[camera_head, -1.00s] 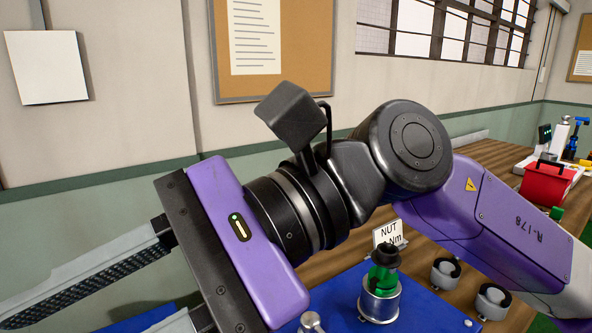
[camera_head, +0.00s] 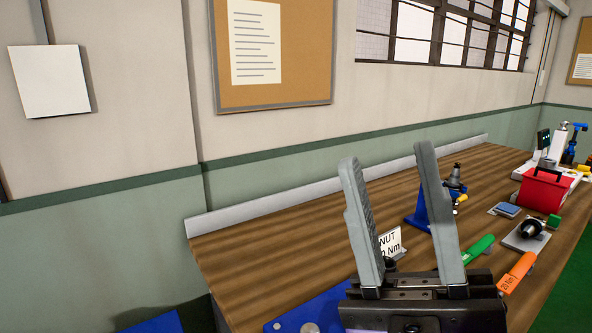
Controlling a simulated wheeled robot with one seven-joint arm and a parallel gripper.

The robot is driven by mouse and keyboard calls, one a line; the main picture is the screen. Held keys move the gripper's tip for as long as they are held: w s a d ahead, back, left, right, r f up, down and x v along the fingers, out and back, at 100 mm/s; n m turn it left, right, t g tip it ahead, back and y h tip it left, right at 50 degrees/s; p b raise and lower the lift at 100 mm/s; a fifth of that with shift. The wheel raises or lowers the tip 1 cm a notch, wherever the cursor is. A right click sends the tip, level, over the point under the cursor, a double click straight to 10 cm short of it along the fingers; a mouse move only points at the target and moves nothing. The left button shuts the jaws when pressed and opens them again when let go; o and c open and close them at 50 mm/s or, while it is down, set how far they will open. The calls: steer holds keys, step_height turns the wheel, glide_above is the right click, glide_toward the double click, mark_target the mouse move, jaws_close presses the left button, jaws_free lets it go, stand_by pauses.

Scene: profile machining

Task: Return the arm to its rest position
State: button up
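My gripper (camera_head: 392,175) stands in the lower middle of the head view with its two grey fingers pointing up. The fingers are apart with nothing between them; the wooden bench and wall show through the gap. The rest of my arm is below the picture and not in view.
A white NUT card (camera_head: 389,241), a green-handled tool (camera_head: 479,249) and an orange-handled tool (camera_head: 516,273) are near the gripper. A blue stand (camera_head: 419,212), a black part on a grey plate (camera_head: 528,232) and a red toolbox (camera_head: 543,190) lie to the right.

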steer(key=s+d+f+m+t+h+p, duration=0.15)
steer(key=d+f+m+h, duration=0.35)
steer(key=f+m+h, duration=0.75)
steer(key=s+d+f+m+t+h+p, duration=0.15)
steer(key=d+f+m+h, duration=0.35)
steer(key=f+m+h, duration=0.75)
steer(key=s+d+f+g, duration=0.1)
steer(key=s+f+g, duration=0.3)
steer(key=s, duration=0.5)
steer(key=s+d+f+g+p, duration=0.1)
steer(key=s+f+g, duration=0.3)
steer(key=s+f, duration=0.5)
steer(key=shift+s+d, duration=0.6)
steer(key=shift+s, duration=0.05)
steer(key=shift+a, duration=0.1)
